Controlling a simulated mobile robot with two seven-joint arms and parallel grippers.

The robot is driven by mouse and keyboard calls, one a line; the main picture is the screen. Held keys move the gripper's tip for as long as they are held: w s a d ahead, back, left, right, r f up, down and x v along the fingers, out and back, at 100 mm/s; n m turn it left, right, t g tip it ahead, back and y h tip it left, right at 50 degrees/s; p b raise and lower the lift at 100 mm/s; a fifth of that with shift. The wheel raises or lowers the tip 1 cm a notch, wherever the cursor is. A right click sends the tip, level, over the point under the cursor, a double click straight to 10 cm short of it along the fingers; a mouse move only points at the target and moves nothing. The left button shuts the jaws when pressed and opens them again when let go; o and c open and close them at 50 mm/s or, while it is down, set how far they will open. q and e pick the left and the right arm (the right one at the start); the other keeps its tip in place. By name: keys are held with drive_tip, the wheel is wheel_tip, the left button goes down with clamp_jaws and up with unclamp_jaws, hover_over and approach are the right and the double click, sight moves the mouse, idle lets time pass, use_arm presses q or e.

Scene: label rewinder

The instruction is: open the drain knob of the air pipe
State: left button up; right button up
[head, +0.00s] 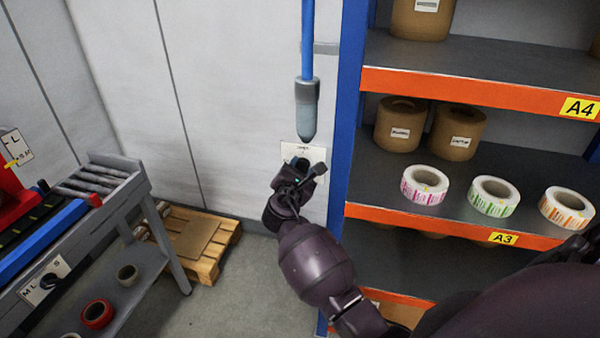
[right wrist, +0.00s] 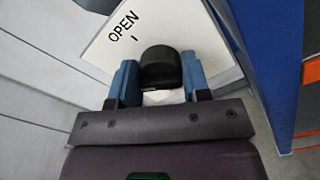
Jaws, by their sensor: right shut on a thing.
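The blue air pipe (head: 307,40) runs down the wall to a grey bowl with a tapered lower end (head: 307,108). Below it is a white plate (head: 288,149) on the wall. In the right wrist view this plate (right wrist: 95,50) reads "OPEN" with a short mark beside the word. The dark rounded drain knob (right wrist: 160,66) stands in front of the plate. My right gripper (head: 304,168) is at the plate, its blue fingers on either side of the knob, shut on it. The gripper hides most of the knob in the head view. My left gripper is out of view.
A blue-posted shelf (head: 348,110) with orange edges, brown rolls (head: 402,125) and label rolls (head: 425,185) stands close on the right. A machine bench (head: 125,215) is at left. A wooden pallet (head: 205,250) lies on the floor by the wall.

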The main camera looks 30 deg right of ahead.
drive_tip(key=m, duration=0.1)
drive_tip(key=m+b, duration=0.1)
drive_tip(key=m, duration=0.1)
drive_tip(key=m+b, duration=0.1)
drive_tip(key=shift+f+m, duration=0.25)
drive_tip(key=shift+m, duration=0.05)
drive_tip(key=m+b, duration=0.3)
drive_tip(key=m, duration=0.2)
drive_tip(key=shift+s+f+m, duration=0.1)
drive_tip(key=shift+m, duration=0.2)
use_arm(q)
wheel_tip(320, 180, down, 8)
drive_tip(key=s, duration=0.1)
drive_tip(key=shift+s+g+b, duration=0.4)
use_arm(e)
drive_tip(key=shift+m, duration=0.6)
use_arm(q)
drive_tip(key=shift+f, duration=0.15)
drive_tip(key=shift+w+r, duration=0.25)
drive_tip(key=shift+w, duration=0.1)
use_arm(e)
drive_tip(key=shift+m, duration=0.3)
